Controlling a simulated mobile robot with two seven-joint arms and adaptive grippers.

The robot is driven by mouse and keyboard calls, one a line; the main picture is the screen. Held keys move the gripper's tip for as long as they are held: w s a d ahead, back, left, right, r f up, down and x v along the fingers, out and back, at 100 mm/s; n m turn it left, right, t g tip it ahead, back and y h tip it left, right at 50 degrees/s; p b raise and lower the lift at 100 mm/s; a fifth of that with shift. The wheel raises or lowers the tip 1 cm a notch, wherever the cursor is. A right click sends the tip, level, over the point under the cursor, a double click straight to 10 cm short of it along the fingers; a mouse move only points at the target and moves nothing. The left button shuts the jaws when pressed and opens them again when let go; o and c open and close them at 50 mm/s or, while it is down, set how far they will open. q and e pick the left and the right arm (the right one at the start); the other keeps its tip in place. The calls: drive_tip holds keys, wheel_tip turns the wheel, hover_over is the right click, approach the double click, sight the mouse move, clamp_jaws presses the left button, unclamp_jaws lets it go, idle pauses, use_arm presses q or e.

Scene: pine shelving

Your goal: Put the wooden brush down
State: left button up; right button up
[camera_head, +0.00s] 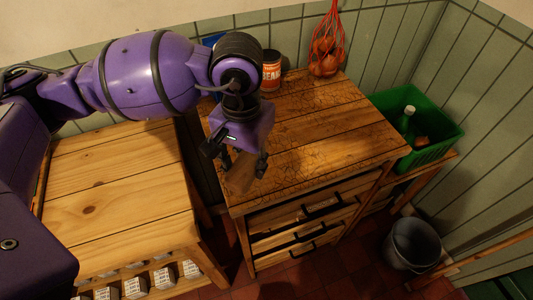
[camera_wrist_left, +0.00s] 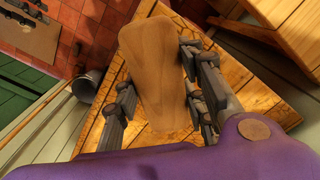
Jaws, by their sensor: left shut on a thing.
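The wooden brush (camera_wrist_left: 155,55) is a plain brown block with a rounded, tapering outline in the left wrist view. It sits between the fingers of my left gripper (camera_wrist_left: 160,98), which is shut on it. In the head view the brush (camera_head: 239,175) shows partly below my left gripper (camera_head: 241,162), over the front left part of the cracked wooden top of the drawer cabinet (camera_head: 340,140). I cannot tell whether the brush touches that top. Its bristles are not visible. My right gripper is not in view.
A bean can (camera_head: 271,72) and a red net bag of onions (camera_head: 326,57) stand at the cabinet's back. A green crate (camera_head: 440,152) with a bottle is at right. A grey bucket (camera_head: 410,244) is on the floor. The left pine table (camera_head: 110,185) is bare.

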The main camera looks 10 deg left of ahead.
sight(249, 169)
use_arm(q)
drive_tip(key=shift+w+f, duration=0.25)
drive_tip(key=shift+f, duration=0.1)
wheel_tip(249, 169, down, 3)
drive_tip(key=shift+w+r, duration=0.1)
drive_tip(key=shift+r, duration=0.1)
drive_tip(key=shift+f, duration=0.55)
drive_tip(key=o, duration=0.6)
drive_tip(key=shift+f, duration=0.1)
drive_tip(key=o, duration=0.4)
